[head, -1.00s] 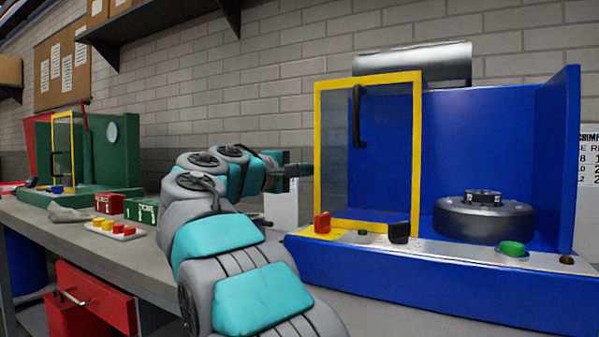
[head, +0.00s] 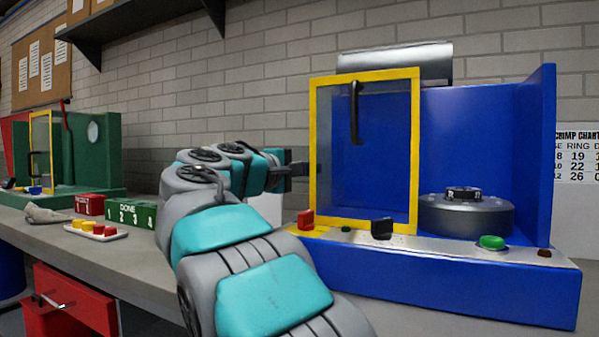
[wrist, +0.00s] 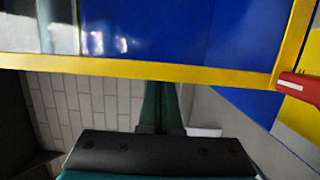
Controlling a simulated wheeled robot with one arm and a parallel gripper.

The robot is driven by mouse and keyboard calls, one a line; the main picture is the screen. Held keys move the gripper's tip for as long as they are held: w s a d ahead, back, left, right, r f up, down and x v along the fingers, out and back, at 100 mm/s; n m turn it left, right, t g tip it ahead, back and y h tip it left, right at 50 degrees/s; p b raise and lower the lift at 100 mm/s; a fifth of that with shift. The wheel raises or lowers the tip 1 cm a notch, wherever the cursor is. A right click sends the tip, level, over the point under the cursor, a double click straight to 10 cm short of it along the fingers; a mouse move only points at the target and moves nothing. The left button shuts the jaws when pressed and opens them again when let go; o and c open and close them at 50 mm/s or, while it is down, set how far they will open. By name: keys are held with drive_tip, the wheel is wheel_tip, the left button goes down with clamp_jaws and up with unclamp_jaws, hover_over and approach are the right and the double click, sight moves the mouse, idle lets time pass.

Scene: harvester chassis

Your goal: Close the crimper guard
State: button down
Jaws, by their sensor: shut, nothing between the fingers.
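The crimper guard (head: 367,76) is a clear panel in a yellow frame with a black handle (head: 355,112). It stands upright over the left part of the blue crimper (head: 485,125). Its right edge just reaches the round grey crimp head (head: 466,213); the opening to the right is uncovered. My gripper (head: 298,168) is shut and empty, at the guard's left edge; I cannot tell whether it touches. The wrist view shows the yellow frame (wrist: 150,69) across the picture, just beyond my gripper's dark body.
A red block (head: 305,219), a black block (head: 382,228) and a green button (head: 492,242) sit on the crimper's front ledge. On the bench at left are a tray of blocks (head: 97,231), a green DONE box (head: 131,213) and a green machine (head: 100,160).

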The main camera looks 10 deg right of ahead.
sight(398, 171)
drive_tip(key=s+d, duration=0.3)
drive_tip(key=d, duration=0.2)
drive_tip(key=s+d+b, duration=0.1)
drive_tip(key=s+d, duration=0.6)
drive_tip(key=d, duration=0.2)
drive_tip(key=shift+s+d, duration=0.3)
